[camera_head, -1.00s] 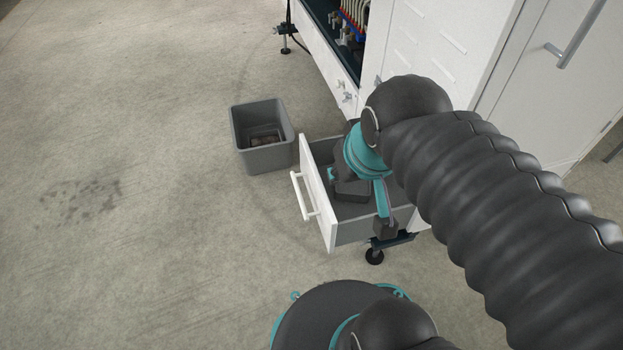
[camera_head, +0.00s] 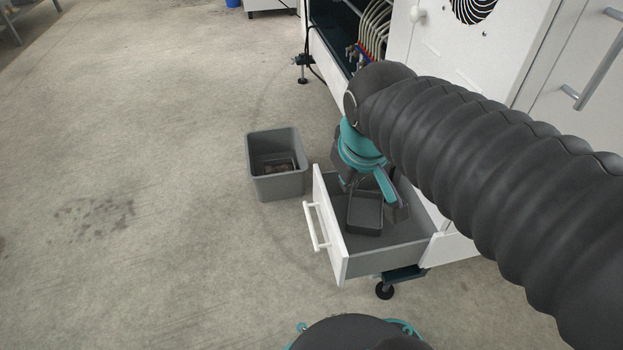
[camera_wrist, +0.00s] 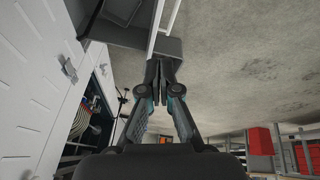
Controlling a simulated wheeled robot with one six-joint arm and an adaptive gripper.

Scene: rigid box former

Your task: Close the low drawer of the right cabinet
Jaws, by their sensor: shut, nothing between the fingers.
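The low drawer (camera_head: 330,228) of the white cabinet stands pulled out, its white front and bar handle (camera_head: 316,226) facing left in the head view. A small dark tray (camera_head: 365,213) lies inside it. The drawer's white front edge (camera_wrist: 157,25) also shows at the top of the wrist view. My gripper (camera_wrist: 163,70) is shut and empty, its fingertips pointing towards the drawer's front end.
A grey bin (camera_head: 277,187) stands on the floor just beyond the drawer front. The cabinet body (camera_head: 460,240) and its caster (camera_head: 384,291) are on the right. An open machine bay with hoses (camera_head: 372,30) is behind. The floor at left is clear.

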